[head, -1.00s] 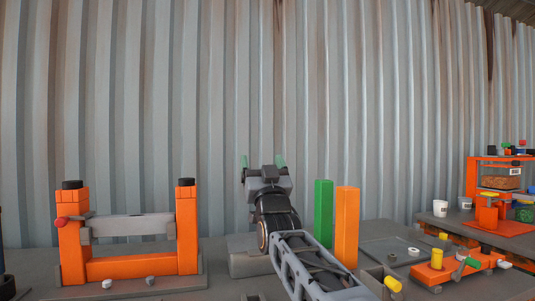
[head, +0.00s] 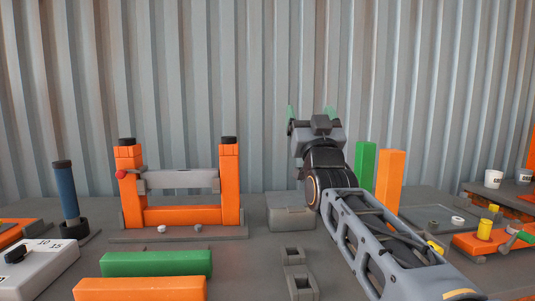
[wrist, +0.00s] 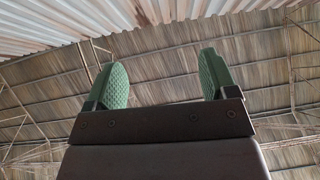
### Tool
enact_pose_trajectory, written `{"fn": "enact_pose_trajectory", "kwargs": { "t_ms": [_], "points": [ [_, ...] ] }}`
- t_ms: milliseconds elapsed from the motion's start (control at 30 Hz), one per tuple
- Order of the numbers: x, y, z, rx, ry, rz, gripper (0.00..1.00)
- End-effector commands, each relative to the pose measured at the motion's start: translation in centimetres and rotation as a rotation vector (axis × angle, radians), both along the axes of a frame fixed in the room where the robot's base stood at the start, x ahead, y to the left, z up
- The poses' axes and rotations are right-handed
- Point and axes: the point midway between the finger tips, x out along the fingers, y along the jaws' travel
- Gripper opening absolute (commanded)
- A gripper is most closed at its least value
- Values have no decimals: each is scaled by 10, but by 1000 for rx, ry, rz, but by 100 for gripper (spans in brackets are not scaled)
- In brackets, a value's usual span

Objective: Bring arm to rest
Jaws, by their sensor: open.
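My gripper (head: 313,115) is raised above the back of the table, in front of the corrugated wall, with its green fingers pointing up. In the wrist view my gripper (wrist: 160,85) shows two green textured fingers set wide apart with nothing between them. Behind them are only the roof and part of the wall. My arm reaches up from the lower right of the head view.
An orange frame (head: 185,215) with a grey bar stands left of my arm. Upright green (head: 364,165) and orange (head: 389,180) posts stand close on its right. Green (head: 156,263) and orange (head: 140,289) beams lie in front. A grey block (head: 290,215) sits below my gripper.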

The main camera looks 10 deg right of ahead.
Motion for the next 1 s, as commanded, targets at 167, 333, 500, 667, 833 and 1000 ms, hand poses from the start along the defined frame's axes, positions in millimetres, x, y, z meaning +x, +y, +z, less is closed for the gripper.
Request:
{"fn": "enact_pose_trajectory", "kwargs": {
  "t_ms": [167,333,500,667,833,1000],
  "points": [
    [10,3,2,7,152,12,79],
    [18,9,-22,24,520,36,79],
    [-5,17,-70,42,956,53,79],
    [-54,23,-110,55,1337,64,79],
    [-113,27,-138,64,1658,68,79],
    [-156,28,-151,69,1861,66,79]
  ]
}}
